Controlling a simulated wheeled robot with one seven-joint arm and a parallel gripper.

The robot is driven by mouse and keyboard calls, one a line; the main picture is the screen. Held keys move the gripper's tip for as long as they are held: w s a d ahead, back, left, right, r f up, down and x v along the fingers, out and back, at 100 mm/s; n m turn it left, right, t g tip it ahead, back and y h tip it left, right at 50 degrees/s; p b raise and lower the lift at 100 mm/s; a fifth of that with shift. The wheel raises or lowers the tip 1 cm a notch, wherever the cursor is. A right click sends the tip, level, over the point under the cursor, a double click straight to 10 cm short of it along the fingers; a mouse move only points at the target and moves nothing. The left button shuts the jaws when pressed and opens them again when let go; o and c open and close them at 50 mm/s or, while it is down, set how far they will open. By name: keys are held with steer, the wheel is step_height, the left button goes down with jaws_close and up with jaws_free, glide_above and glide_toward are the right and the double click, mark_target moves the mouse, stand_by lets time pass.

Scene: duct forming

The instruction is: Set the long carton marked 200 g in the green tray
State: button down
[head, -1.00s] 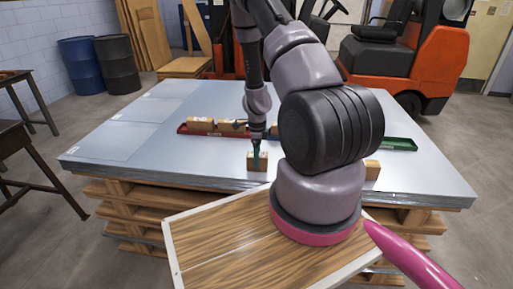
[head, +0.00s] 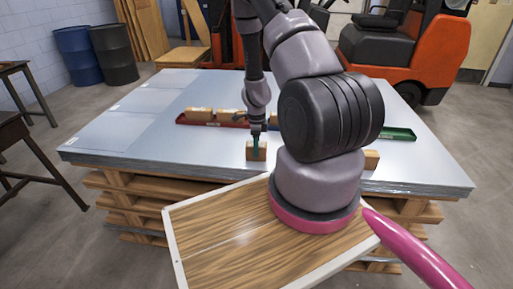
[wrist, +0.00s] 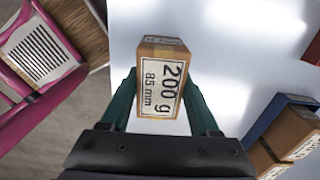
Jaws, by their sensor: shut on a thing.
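The carton marked 200 g and 85 mm (wrist: 161,90) is between the two dark green fingers of my gripper (wrist: 162,102) in the wrist view. In the head view my gripper (head: 256,146) is shut on this carton (head: 262,153), near the front middle of the metal-topped table. The carton looks upright and seems slightly above the surface, though the gap is hard to judge. The green tray (head: 402,135) is at the right of the table. Its left part is hidden behind my arm, and what shows of it looks empty.
A red tray (head: 182,122) holding cartons (head: 199,114) lies left of the green tray. The table's left side (head: 130,130) is clear.

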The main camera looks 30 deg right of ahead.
steer(key=shift+r, duration=4.5)
